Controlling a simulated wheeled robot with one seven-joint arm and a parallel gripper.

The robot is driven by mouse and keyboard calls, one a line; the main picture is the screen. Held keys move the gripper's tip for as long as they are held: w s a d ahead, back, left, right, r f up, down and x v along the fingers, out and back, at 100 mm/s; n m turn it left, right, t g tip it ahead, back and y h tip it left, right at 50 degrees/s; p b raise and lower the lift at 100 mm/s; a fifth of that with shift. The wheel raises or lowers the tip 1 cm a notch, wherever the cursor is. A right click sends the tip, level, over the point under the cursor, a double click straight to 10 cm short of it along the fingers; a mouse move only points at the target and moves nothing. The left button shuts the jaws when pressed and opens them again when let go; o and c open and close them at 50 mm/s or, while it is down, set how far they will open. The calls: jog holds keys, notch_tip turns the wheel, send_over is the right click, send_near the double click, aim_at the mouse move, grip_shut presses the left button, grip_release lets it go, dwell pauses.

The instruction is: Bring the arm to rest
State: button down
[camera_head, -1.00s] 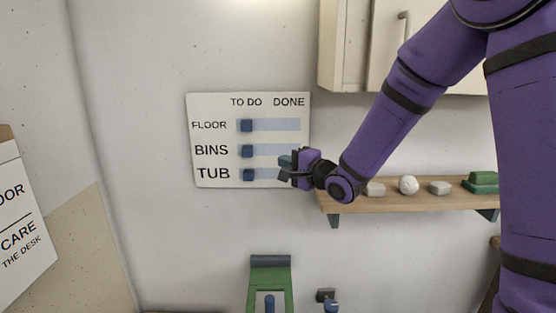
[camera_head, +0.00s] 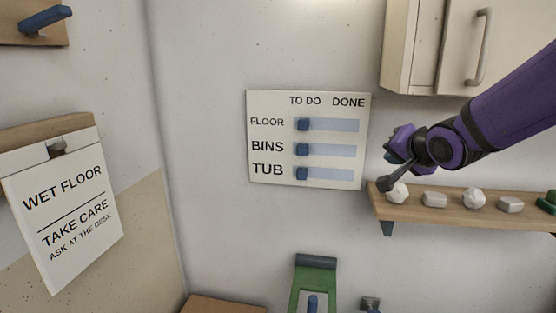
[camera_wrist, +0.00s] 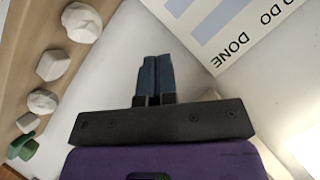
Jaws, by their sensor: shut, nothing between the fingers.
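My purple arm reaches in from the right in the head view. My gripper (camera_head: 388,165) is in front of the wall, just right of the white task board and above the left end of the shelf. In the wrist view my gripper (camera_wrist: 154,62) has its two blue fingers together, with nothing between them. The board (camera_head: 258,178) has rows FLOOR, BINS and TUB. Its blue sliders for floor (camera_head: 303,124), bins (camera_head: 302,149) and tub (camera_head: 302,173) all sit at the left, TO DO end. The board's DONE corner shows in the wrist view (camera_wrist: 262,30).
A wooden shelf (camera_head: 450,216) holds several pale stones and a green item. A cabinet (camera_head: 410,50) hangs above it. A WET FLOOR sign (camera_head: 75,225) hangs at left, with a blue peg (camera_head: 45,18) above it. A green stand (camera_head: 316,275) is below the board.

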jog(key=s+d+n+g+h, duration=0.1)
jog(key=s+d+n+g, duration=0.1)
jog(key=s, duration=1.1)
jog(key=s+d+n+g, duration=0.2)
jog(key=s+n+g, duration=0.3)
jog(key=s, duration=0.9)
jog(key=shift+s+d+r+h, duration=0.15)
jog(key=shift+d+r+h, duration=0.15)
jog(key=shift+r+h, duration=0.1)
